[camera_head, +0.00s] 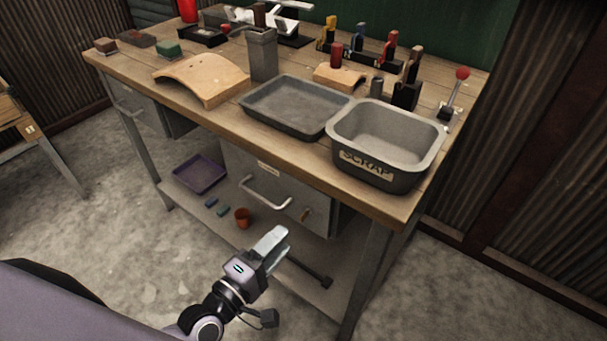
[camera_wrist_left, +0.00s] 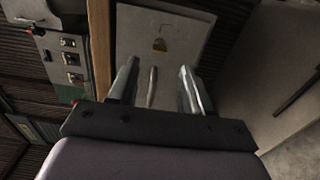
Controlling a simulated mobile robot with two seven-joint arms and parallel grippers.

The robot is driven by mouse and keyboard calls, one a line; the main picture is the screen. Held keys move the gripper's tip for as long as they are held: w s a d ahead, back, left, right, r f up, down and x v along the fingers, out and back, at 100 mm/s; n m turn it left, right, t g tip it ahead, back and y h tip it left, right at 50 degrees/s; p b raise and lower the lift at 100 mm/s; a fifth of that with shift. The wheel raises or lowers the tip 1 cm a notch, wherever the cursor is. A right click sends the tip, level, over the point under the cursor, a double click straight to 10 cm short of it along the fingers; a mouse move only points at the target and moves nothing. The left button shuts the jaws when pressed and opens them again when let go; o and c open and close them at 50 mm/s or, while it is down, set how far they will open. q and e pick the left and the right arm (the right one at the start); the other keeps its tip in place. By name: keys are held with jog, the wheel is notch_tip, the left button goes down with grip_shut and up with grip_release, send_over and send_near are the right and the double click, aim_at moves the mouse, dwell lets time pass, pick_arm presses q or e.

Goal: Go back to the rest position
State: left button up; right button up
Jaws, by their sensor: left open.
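My left gripper (camera_head: 272,246) is in front of the workbench, below the level of its top and before the drawer front. The drawer (camera_head: 275,190) has a bar handle (camera_head: 266,192) and looks closed, though I cannot be sure. In the left wrist view the drawer front (camera_wrist_left: 185,38) lies beyond the fingers. My right gripper does not show in either view.
The workbench top (camera_head: 225,110) carries a SCRAP bin (camera_head: 365,180), a grey tray (camera_head: 295,128), a curved wooden block (camera_head: 202,75) and several tools. The floor (camera_head: 110,240) at left is clear.

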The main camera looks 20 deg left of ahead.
pick_arm(q)
jog(key=s+a+f+m+g+y+p, duration=0.3)
jog(key=s+f+m+g, duration=0.3)
jog(key=s+m, duration=0.4)
jog(key=a+f+m+y, duration=0.1)
jog(key=m, duration=0.5)
jog(key=shift+s, duration=0.35)
